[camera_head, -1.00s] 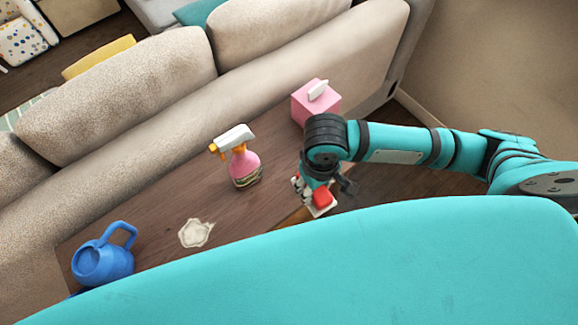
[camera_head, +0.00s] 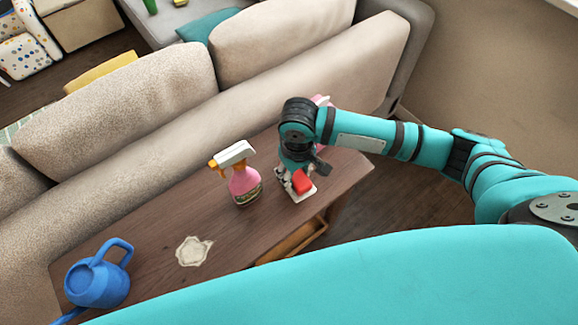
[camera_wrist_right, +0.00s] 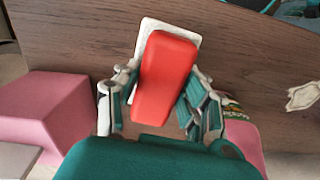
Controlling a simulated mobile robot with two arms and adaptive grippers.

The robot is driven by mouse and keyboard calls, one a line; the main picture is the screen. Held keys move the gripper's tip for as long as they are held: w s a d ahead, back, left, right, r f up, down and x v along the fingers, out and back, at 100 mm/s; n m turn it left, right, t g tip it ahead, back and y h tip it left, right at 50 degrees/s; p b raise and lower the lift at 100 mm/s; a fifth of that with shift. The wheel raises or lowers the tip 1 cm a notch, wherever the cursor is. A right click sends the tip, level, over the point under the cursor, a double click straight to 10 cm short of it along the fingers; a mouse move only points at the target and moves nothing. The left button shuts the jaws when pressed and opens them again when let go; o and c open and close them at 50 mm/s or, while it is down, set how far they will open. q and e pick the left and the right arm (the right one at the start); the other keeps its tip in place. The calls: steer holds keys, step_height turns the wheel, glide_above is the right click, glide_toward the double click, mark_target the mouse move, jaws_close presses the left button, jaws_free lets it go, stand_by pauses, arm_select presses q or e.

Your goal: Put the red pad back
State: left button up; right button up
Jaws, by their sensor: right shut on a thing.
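I cannot tell whether the pad touches the tabletop. My left gripper is not in view.
A pink spray bottle (camera_head: 245,185) stands just left of the right gripper. A pink box (camera_wrist_right: 45,108) is close by, mostly hidden behind my arm in the head view.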

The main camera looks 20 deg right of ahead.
steer(key=w, duration=0.4)
steer(key=shift+a+f, duration=0.15)
steer(key=shift+a, duration=0.05)
steer(key=shift+w+f, duration=0.25)
step_height(320, 180, down, 2)
steer(key=shift+f+p, duration=0.15)
steer(key=shift+p, duration=0.5)
steer(key=shift+f, duration=0.2)
steer(key=o, duration=1.1)
steer(key=shift+f, duration=0.15)
steer(key=shift+o, duration=0.2)
